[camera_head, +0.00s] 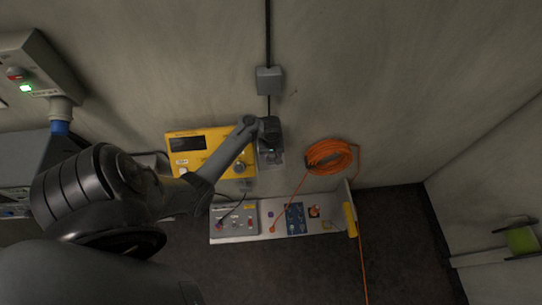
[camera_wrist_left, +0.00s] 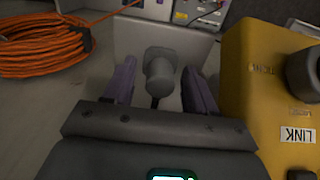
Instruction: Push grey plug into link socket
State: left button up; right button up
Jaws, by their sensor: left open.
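My left gripper (camera_head: 271,158) is at the wall, just right of the yellow box in the head view. In the left wrist view its two fingers (camera_wrist_left: 160,72) are open. A grey plug (camera_wrist_left: 160,82) stands between them, with a gap on both sides, and a dark cable shows at its lower end. The yellow box (camera_wrist_left: 256,105) is to the right of the gripper and carries a LINK label (camera_wrist_left: 297,135). A dark round fitting (camera_wrist_left: 306,74) sits near that label; I cannot tell whether it is the link socket. My right gripper is not in view.
An orange cable coil (camera_head: 329,156) hangs on the wall to the right. A panel shelf (camera_head: 283,238) with switches stands below. A small grey wall box (camera_head: 269,80) with a black cable is above. A switch box (camera_head: 37,72) with a green light is at upper left.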

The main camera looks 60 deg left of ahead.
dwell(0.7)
pick_arm(q)
jog(key=shift+p, duration=0.4)
grip_shut()
dwell(0.3)
